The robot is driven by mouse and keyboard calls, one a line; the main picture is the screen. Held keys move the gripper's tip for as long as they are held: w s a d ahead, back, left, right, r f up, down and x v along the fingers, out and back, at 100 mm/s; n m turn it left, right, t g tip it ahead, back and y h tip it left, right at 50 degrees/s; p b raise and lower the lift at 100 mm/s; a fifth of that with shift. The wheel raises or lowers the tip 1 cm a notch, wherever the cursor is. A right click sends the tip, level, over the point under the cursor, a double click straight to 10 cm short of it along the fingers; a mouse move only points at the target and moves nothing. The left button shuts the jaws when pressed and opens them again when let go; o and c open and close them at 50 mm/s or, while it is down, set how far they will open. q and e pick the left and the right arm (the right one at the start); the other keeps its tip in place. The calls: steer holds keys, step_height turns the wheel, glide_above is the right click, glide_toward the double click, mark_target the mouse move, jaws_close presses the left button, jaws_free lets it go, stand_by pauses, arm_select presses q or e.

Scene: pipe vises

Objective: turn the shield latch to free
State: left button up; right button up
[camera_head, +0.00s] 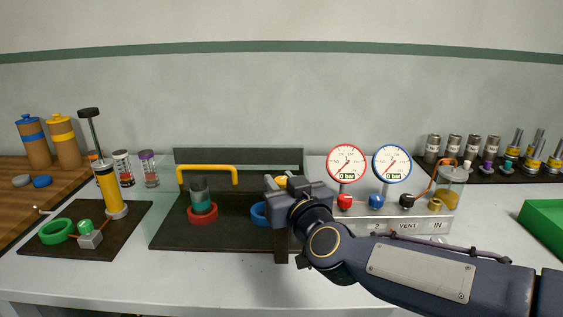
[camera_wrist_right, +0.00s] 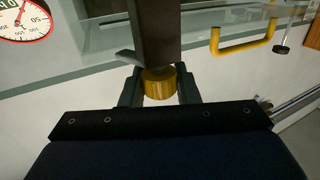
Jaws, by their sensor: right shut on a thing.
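The shield latch shows as a yellow knob (camera_wrist_right: 160,84) at the end of a dark post (camera_wrist_right: 157,32) in the right wrist view. In the head view a little of the yellow knob (camera_head: 281,181) shows past my right gripper (camera_head: 278,185). My right gripper is shut on the knob, with one finger on each side of it in the wrist view. The shield's yellow handle (camera_head: 207,168) stands left of the gripper. How far the latch is turned I cannot tell. My left gripper is not in view.
Behind the shield, a grey-and-green cylinder stands in a red ring (camera_head: 203,217); a blue ring (camera_head: 259,214) is partly hidden. A gauge panel (camera_head: 385,220) reading 0 bar stands right, close to my right arm. A hand pump (camera_head: 108,188) stands left. The front table strip is clear.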

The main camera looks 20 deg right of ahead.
steer(key=m+h+p, duration=0.1)
steer(key=p, duration=0.1)
steer(key=m+h+p, duration=0.1)
steer(key=h+p, duration=0.1)
steer(key=shift+a+r+h, duration=0.2)
steer(key=shift+h, duration=0.1)
steer(key=m+h, duration=0.1)
steer(key=m+h+p, duration=0.1)
steer(key=shift+f+g+h, duration=0.2)
steer(key=shift+g+h, duration=0.1)
steer(key=m+g+h+p, duration=0.1)
steer(key=m+h, duration=0.1)
steer(key=h, duration=0.2)
steer(key=shift+m+g, duration=0.3)
steer(key=shift+m, duration=0.1)
arm_select(q)
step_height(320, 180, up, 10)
steer(key=p, duration=0.2)
arm_select(e)
steer(key=m+g+h, duration=0.1)
steer(key=h, duration=0.1)
steer(key=m+g+h, duration=0.4)
steer(key=shift+d, duration=0.25)
steer(key=shift+m+g+h, duration=0.3)
steer(key=shift+g, duration=0.1)
steer(key=o, duration=1)
steer(key=shift+c, duration=0.2)
steer(key=shift+a, duration=0.1)
